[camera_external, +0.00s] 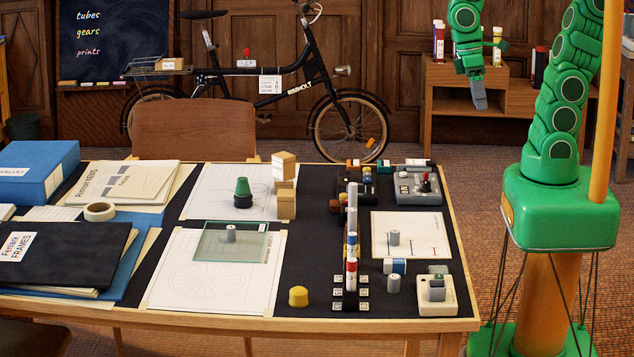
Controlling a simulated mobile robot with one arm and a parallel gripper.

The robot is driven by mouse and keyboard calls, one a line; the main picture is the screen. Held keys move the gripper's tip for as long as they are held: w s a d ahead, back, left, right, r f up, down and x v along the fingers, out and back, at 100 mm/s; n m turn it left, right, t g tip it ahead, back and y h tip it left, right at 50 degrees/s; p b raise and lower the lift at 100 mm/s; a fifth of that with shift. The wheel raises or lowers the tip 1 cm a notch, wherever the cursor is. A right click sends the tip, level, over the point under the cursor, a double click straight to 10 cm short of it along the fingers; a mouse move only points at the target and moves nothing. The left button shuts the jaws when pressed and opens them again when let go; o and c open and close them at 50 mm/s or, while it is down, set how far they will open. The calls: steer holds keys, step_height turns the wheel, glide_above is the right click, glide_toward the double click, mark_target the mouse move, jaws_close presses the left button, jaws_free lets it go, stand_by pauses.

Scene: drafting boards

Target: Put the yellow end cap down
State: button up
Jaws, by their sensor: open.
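The yellow end cap (298,297) stands on the dark mat near the front edge of the drafting table, apart from the things around it. My gripper (480,102) is raised at the upper right, beyond the table's far right corner and well away from the cap. Its grey fingers point down, and they are open with nothing seen between them. The fingers are small in this view.
A glass plate (213,246) with a grey knob lies left of the cap. A rack of coloured tubes (351,290) stands to its right, with a cream device (436,296) further right. Dark mat (311,240) is bare behind the cap. A chair (195,125) stands behind the table.

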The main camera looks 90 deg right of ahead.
steer(key=s+d+h, duration=0.1)
steer(key=s+d, duration=0.4)
steer(key=d, duration=0.1)
steer(key=shift+r+n+t+h, duration=0.25)
steer(key=shift+n+t+h, duration=0.05)
steer(key=shift+h, duration=0.1)
steer(key=shift+a, duration=0.1)
stand_by(0.6)
